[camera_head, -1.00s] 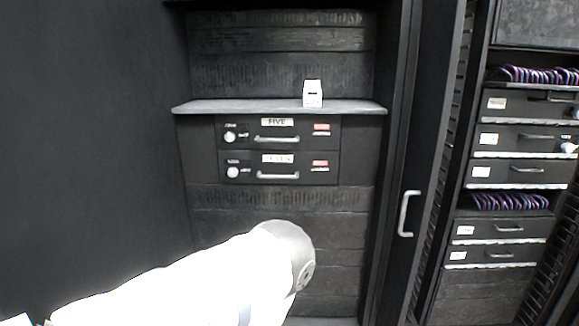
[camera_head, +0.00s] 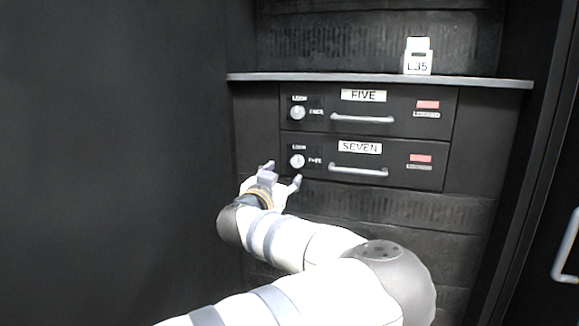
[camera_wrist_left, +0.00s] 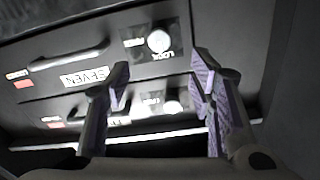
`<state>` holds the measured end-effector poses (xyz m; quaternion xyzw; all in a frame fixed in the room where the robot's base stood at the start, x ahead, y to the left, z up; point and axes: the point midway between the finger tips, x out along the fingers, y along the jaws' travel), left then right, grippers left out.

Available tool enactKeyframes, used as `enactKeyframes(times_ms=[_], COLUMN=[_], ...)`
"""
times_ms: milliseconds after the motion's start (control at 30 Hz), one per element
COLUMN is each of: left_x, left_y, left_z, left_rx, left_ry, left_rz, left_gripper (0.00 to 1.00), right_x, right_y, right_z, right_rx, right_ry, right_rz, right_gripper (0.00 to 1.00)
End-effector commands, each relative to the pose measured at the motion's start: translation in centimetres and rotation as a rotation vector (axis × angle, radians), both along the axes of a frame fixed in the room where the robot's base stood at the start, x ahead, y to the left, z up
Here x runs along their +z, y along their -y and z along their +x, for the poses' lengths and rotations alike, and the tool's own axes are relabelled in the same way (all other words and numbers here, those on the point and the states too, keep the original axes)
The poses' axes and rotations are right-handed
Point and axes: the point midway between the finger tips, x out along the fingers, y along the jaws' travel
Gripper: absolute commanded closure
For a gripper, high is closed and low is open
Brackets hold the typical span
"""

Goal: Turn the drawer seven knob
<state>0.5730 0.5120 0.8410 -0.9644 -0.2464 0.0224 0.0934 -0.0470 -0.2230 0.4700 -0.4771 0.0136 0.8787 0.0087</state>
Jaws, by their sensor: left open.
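The drawer labelled SEVEN (camera_head: 385,155) is the lower of two dark drawers and is shut. Its round white knob (camera_head: 297,161) sits at its left end, beside lock and free markings. In the left wrist view the knob (camera_wrist_left: 159,41) shows beyond and between the fingers, near the top. My left gripper (camera_head: 284,180) is open, just below and left of the knob, apart from it. In the left wrist view its two fingers (camera_wrist_left: 160,78) are spread with nothing between them. My right gripper is not in view.
Drawer FIVE (camera_head: 400,108) with its own knob (camera_head: 297,113) is directly above. A shelf (camera_head: 380,79) juts out over both and carries a white box (camera_head: 417,58) marked L35. Drawer SEVEN's handle (camera_head: 358,171) lies right of its knob. A dark wall (camera_head: 120,130) stands at left.

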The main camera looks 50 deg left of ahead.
Motion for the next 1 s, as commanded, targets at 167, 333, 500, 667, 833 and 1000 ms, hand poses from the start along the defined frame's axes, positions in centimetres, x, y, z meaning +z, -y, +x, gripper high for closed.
enactKeyframes(times_ms=[167,333,500,667,833,1000], left_x=[-0.3,-0.4,-0.3,-0.2,-0.2,-0.2], left_y=[-1.8,-4.0,-5.3,-5.7,-5.7,-5.7], left_z=[3.2,7.0,9.3,10.0,10.1,10.1], left_rx=[-0.001,0.001,0.003,0.003,0.004,0.003], left_ry=[-0.005,-0.007,-0.005,-0.005,-0.005,-0.005], left_rz=[0.002,0.003,0.001,0.000,0.000,0.000], left_gripper=[0.51,0.51,0.51,0.51,0.51,0.75], right_x=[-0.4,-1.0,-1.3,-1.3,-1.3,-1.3], right_y=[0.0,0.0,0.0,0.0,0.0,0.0], right_z=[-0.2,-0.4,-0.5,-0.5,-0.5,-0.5], right_rx=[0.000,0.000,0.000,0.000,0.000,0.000], right_ry=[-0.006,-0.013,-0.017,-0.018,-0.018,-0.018], right_rz=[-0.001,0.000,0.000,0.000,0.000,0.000], right_gripper=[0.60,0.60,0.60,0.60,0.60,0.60])
